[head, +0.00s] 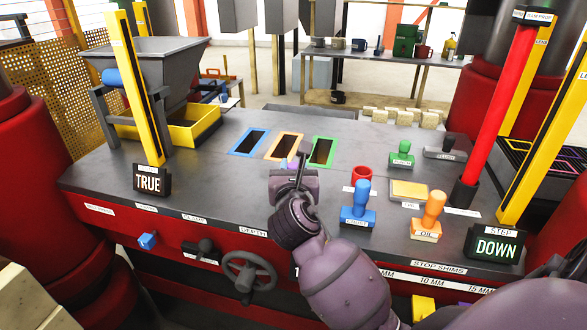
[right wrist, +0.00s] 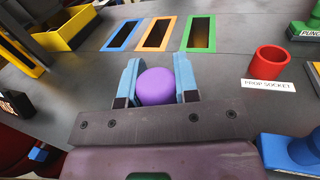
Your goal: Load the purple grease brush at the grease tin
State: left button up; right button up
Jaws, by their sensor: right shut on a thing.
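My right gripper (head: 298,168) is over the middle of the grey press table, near the front of three framed slots. In the right wrist view its blue-padded fingers (right wrist: 157,80) are shut on a round purple thing (right wrist: 157,86), which appears to be the purple grease brush. I see only its rounded end there; in the head view just a sliver of purple (head: 291,163) shows past the gripper. A shallow yellow square pad or tin (head: 409,190) sits right of the red socket; I cannot tell whether it is the grease tin. My left gripper is not in view.
Slots framed blue (head: 248,142), orange (head: 284,146) and green (head: 321,151) lie behind the gripper. A red prop socket (head: 361,175), blue stamp (head: 359,207), orange stamp (head: 428,219) and green stamp (head: 402,154) stand to the right. A red post (head: 492,100) rises farther right.

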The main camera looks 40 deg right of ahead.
jog(key=shift+f, duration=0.45)
dwell(0.9)
jog(key=shift+f, duration=0.15)
dwell(0.5)
